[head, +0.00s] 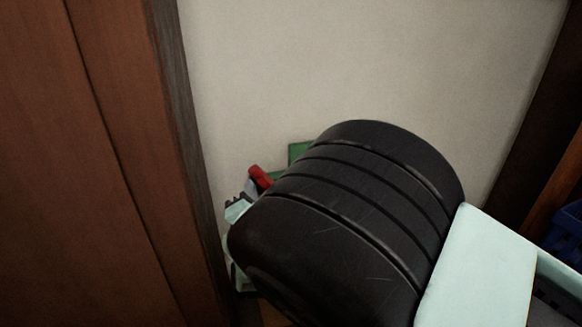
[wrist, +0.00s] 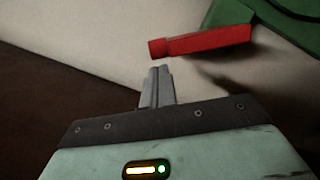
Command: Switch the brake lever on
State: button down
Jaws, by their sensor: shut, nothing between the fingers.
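The brake lever is a red handle (wrist: 200,42) on a green mount (wrist: 285,18) in the upper right of the wrist view. It points left with its blunt end just above and beyond my fingertips. In the head view the red lever (head: 260,177) and the green mount (head: 300,151) show beside my arm, which hides most of them. My gripper (wrist: 160,72) is shut and empty, its fingers together just below the lever's free end. A small gap seems to lie between them; I cannot tell the depth. In the head view my gripper is mostly hidden behind my arm.
A brown wooden panel (head: 95,160) stands close on the left of my gripper. A pale wall (head: 380,60) is behind the mount. A dark wooden post (head: 535,120) and a blue crate (head: 566,235) are at the right.

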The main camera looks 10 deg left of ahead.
aim_at(259, 172)
jog(key=shift+x, duration=0.8)
jog(key=shift+w+d+r+m, duration=0.1)
jog(key=shift+d+r+m, duration=0.1)
jog(key=shift+m, duration=0.2)
jog(key=shift+w+d+r, duration=0.1)
jog(key=shift+d, duration=0.05)
jog(key=shift+w+d+r+m+b, duration=0.25)
jog(key=shift+m+b, duration=0.1)
jog(key=shift+m, duration=0.2)
jog(key=shift+w+d+r+m+b, duration=0.1)
jog(key=shift+d+r+m+b, duration=0.2)
jog(key=shift+m, duration=0.25)
jog(key=d+m, duration=0.1)
jog(key=w+d+r+m+h+b, duration=0.1)
jog(key=m, duration=0.1)
jog(key=shift+w+d+r+g, duration=0.15)
jog(key=shift+w+d+g, duration=0.05)
jog(key=shift+w+g, duration=0.1)
